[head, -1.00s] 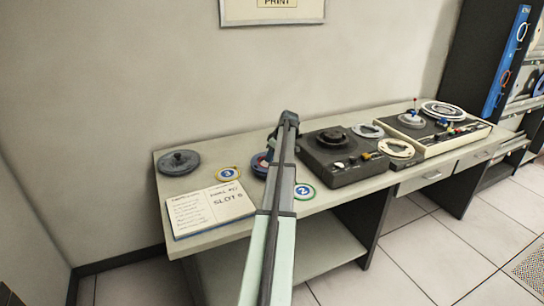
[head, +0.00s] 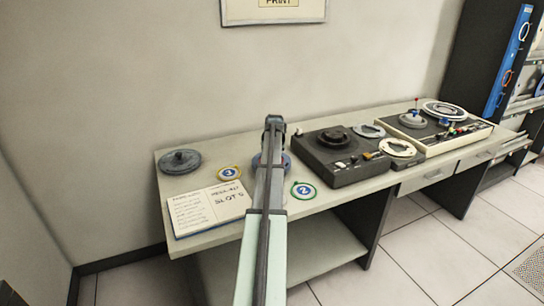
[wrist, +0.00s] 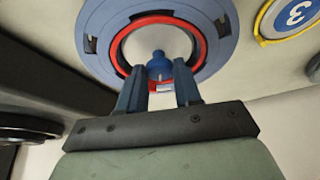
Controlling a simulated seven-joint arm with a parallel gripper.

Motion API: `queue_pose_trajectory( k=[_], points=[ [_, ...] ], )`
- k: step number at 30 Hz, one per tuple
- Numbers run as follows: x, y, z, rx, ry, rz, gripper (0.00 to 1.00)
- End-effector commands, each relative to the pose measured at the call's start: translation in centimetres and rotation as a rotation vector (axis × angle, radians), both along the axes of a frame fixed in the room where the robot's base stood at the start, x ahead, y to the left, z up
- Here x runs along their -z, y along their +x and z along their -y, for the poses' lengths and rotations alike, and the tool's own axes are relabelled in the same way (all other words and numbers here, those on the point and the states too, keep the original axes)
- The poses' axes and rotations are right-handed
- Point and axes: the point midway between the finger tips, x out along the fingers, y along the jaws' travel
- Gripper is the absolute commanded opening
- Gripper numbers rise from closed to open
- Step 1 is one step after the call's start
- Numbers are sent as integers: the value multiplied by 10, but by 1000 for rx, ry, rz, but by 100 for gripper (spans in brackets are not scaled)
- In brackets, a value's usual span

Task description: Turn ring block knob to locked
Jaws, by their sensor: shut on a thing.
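The ring block is a blue-grey disc (wrist: 105,40) with notches in its rim and a red inner ring around a pale centre. A small blue knob (wrist: 158,64) stands at its middle. My gripper (wrist: 161,84) is shut on the knob, with one dark blue finger on each side of it. A small pale label shows between the fingers; I cannot read it or tell the knob's setting. In the head view the ring block (head: 287,162) lies on the desk, mostly hidden behind my arm, and the fingers are hidden there.
A round tag marked 3 (head: 229,173) lies left of the ring block and one marked 2 (head: 303,190) lies right. An open notebook (head: 209,208) and a grey reel (head: 179,161) are at the left. A dark tape machine (head: 342,157) stands close on the right.

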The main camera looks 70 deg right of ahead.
Motion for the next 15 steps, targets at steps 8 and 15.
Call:
queue_pose_trajectory(
  k=[8,15],
  points=[
    [0,2,-1,126,0,0,3],
    [0,1,0,169,0,0,3]
  ],
)
